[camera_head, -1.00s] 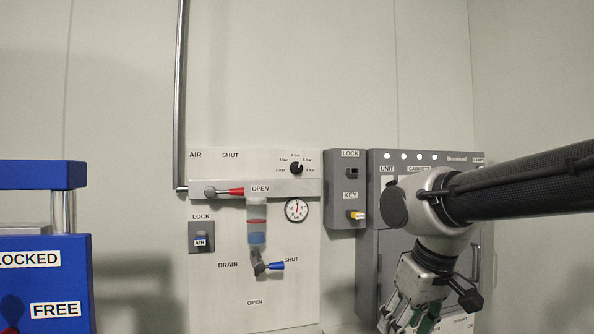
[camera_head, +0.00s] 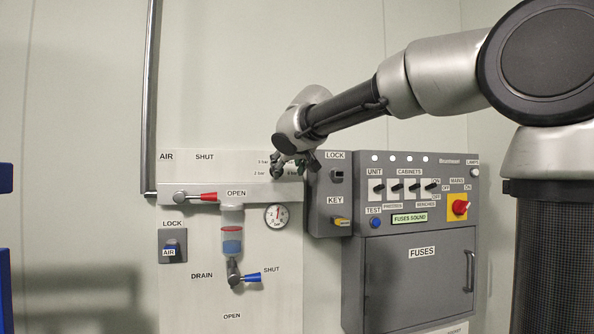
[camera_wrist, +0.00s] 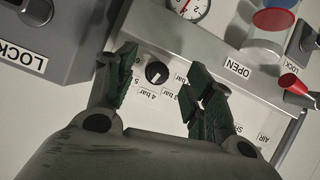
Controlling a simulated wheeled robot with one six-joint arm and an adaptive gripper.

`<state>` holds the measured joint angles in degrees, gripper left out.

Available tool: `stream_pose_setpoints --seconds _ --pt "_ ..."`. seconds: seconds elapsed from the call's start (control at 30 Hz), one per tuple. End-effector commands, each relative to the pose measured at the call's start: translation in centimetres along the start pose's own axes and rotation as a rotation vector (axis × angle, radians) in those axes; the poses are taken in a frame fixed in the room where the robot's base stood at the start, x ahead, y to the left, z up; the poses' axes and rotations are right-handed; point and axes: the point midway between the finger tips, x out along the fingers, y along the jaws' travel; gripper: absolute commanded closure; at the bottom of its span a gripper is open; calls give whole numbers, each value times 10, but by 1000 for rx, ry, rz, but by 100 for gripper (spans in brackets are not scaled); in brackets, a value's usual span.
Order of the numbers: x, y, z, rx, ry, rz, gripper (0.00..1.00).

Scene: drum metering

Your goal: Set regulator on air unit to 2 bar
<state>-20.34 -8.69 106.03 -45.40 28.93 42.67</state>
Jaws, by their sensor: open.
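The air unit panel (camera_head: 190,290) hangs on the wall. Its black round regulator knob shows in the wrist view (camera_wrist: 156,73), ringed by bar labels; a small white mark on it seems to face the 4 bar side. In the head view my gripper hides the knob. My gripper (camera_head: 290,168) is at the panel's upper right; in the wrist view its open fingers (camera_wrist: 160,68) stand either side of the knob, with nothing held. Contact cannot be told. The round pressure gauge (camera_head: 276,216) has a red needle pointing about upward; it is cut off in the wrist view (camera_wrist: 187,6).
The red-handled valve (camera_head: 205,196) and blue drain lever (camera_head: 250,277) stick out left and below.

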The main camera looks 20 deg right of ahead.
Motion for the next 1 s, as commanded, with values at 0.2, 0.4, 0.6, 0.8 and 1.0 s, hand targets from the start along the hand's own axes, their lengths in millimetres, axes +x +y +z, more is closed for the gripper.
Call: stream_pose_setpoints --seconds 0.2,0.4,0.6,0.8,1.0 --pt "-4 -7 -26 143 79 -33 47" --pt "26 -7 -26 150 74 -31 47" --pt "57 -7 -29 150 74 -31 47" --pt "70 -8 -30 149 76 -32 47" --pt "70 -8 -30 149 76 -32 47"
